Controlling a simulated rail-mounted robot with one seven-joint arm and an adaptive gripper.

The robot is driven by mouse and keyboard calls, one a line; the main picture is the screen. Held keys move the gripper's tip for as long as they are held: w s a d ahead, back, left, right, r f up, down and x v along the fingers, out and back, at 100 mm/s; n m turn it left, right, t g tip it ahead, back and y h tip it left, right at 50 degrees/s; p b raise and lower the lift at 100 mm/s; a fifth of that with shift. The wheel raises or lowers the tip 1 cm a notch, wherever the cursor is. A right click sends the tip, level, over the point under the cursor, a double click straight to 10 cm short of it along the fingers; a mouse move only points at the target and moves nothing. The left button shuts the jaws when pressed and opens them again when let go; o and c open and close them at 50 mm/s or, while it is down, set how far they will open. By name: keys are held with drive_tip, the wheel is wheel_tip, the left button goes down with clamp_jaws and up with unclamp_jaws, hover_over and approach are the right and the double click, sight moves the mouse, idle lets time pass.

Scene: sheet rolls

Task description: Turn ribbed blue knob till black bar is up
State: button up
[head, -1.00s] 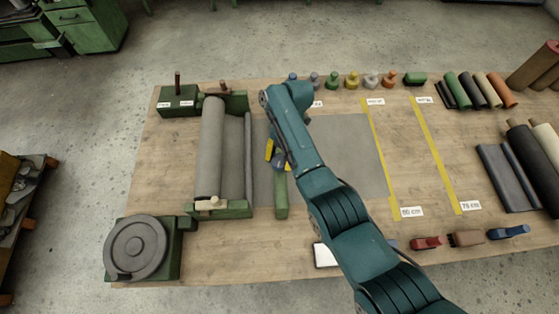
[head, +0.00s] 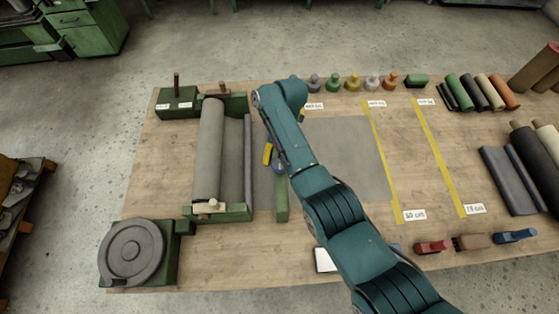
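My gripper (head: 270,155) hangs below the end of my teal arm, above the grey sheet beside the roller stand. One yellow finger shows clearly; the arm hides much of the rest, so its opening cannot be told. A blue-grey rounded part (head: 279,168) shows beside the finger, over the far end of a green bar (head: 281,203). I cannot tell whether it is the knob or part of my gripper. No ribs or black bar can be made out. At the back, the place left of the grey knob-topped piece (head: 314,83) is mostly covered by my arm.
The roller stand (head: 230,213) holds a grey roll (head: 209,150) on the left. A round grey turntable (head: 131,251) stands front left. Knob-topped pieces line the back edge. Coloured blocks, including a blue one (head: 514,236), lie at the front right. The sheet's right part is clear.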

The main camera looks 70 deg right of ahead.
drive_tip(key=o, duration=0.3)
drive_tip(key=shift+o, duration=0.2)
drive_tip(key=shift+r, duration=0.15)
drive_tip(key=v, duration=1.1)
drive_tip(key=shift+d+r, duration=0.15)
drive_tip(key=shift+r, duration=0.25)
